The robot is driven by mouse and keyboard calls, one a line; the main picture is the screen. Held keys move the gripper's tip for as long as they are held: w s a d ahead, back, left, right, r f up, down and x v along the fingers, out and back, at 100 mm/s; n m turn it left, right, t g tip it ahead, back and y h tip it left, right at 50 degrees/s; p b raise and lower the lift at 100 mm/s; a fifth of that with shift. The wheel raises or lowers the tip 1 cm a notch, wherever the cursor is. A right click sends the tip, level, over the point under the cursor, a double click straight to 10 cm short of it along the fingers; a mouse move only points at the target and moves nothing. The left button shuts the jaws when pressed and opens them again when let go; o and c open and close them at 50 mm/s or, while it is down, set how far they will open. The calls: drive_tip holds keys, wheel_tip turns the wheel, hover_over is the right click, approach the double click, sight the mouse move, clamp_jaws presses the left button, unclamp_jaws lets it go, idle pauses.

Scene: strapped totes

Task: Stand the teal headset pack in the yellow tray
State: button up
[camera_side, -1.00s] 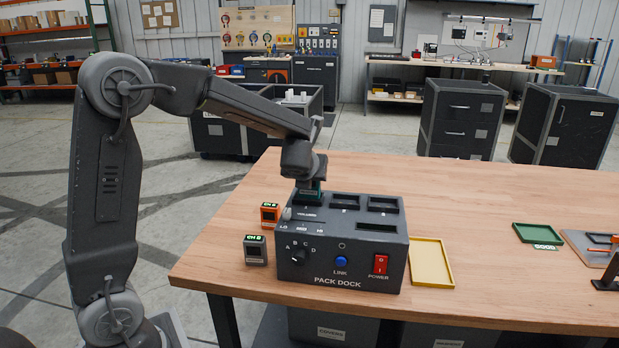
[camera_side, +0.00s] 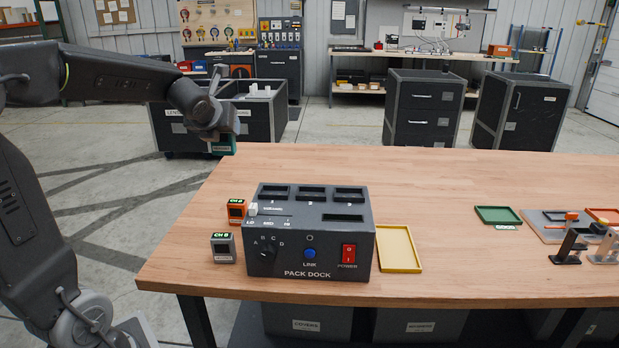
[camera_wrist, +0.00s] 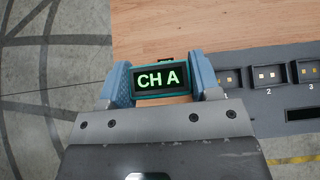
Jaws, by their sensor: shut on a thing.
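My gripper (camera_side: 218,132) is shut on the teal headset pack (camera_side: 223,147) and holds it up near the table's back left corner, behind and left of the dock. In the wrist view the pack (camera_wrist: 162,82) sits between both blue fingers, its display reading CH A. The yellow tray (camera_side: 400,252) lies flat on the table against the right of the dock and is empty. The grey pack dock (camera_side: 310,232) has several dark slots along its top, and they look empty.
An orange pack (camera_side: 236,211) and a grey pack (camera_side: 223,248) reading CH B stand left of the dock. A green tray (camera_side: 498,215) and a grey board with small brackets (camera_side: 570,246) lie farther right. The table behind the dock is clear.

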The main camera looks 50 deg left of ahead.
drive_tip(key=w+d+f, duration=0.1)
drive_tip(key=w+d, duration=0.2)
drive_tip(key=w, duration=0.3)
drive_tip(key=w+d+f, duration=0.1)
drive_tip(key=w+d, duration=0.2)
drive_tip(key=w, duration=0.4)
hover_over(397, 255)
wheel_tip(397, 255, down, 13)
drive_tip(key=shift+d+f, duration=0.15)
drive_tip(key=shift+f, duration=4.95)
drive_tip(key=shift+f, duration=0.15)
drive_tip(key=o, duration=1.1)
